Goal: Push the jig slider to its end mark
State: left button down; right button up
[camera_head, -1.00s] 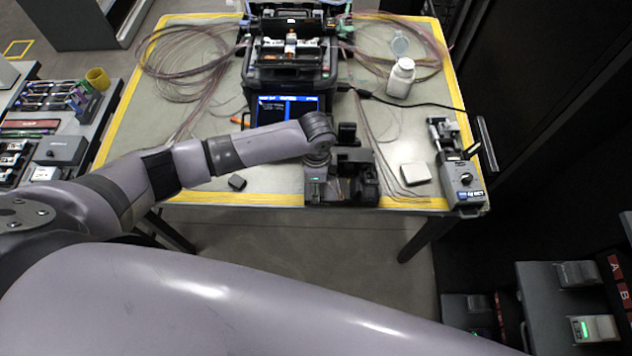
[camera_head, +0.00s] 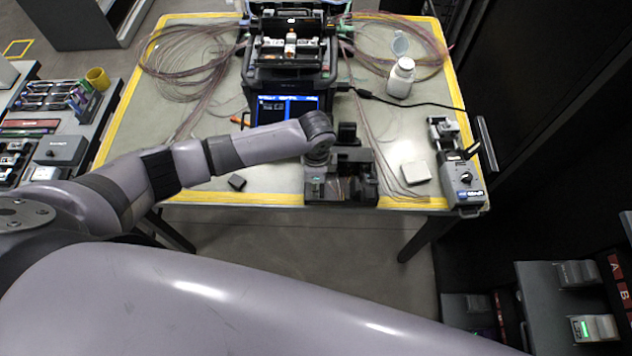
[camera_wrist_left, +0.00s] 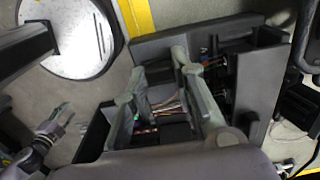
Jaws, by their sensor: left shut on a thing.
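The dark jig (camera_head: 358,190) sits at the front edge of the table, right of its middle. My left arm reaches over it from the left, and its wrist hides the gripper in the head view. In the left wrist view my left gripper (camera_wrist_left: 159,63) has its two grey-green fingers down inside the dark jig body (camera_wrist_left: 262,85), shut on what looks like the jig slider. The contact is partly hidden. Thin coloured fibres show between the fingers. I cannot make out the end mark.
A splicer with a lit screen (camera_head: 288,108) stands behind the jig. A white bottle (camera_head: 400,78), a pale square block (camera_head: 415,172) and a grey device with a lever (camera_head: 460,182) are to the right. A small dark block (camera_head: 237,182) lies left. Loose fibre coils cover the back corners.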

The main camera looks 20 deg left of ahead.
aim_at(331, 191)
pick_arm(q)
jog(key=shift+d, duration=0.1)
jog(key=shift+w+d, duration=0.3)
jog(key=shift+d, duration=0.65)
jog(key=shift+w+d, duration=0.25)
jog(key=shift+d, duration=0.7)
jog(key=c, duration=1.3)
grip_release()
jog(key=shift+d, duration=0.1)
jog(key=shift+c, duration=0.2)
jog(key=shift+r, duration=0.15)
notch_tip(331, 191, up, 12)
jog(key=shift+f, duration=0.1)
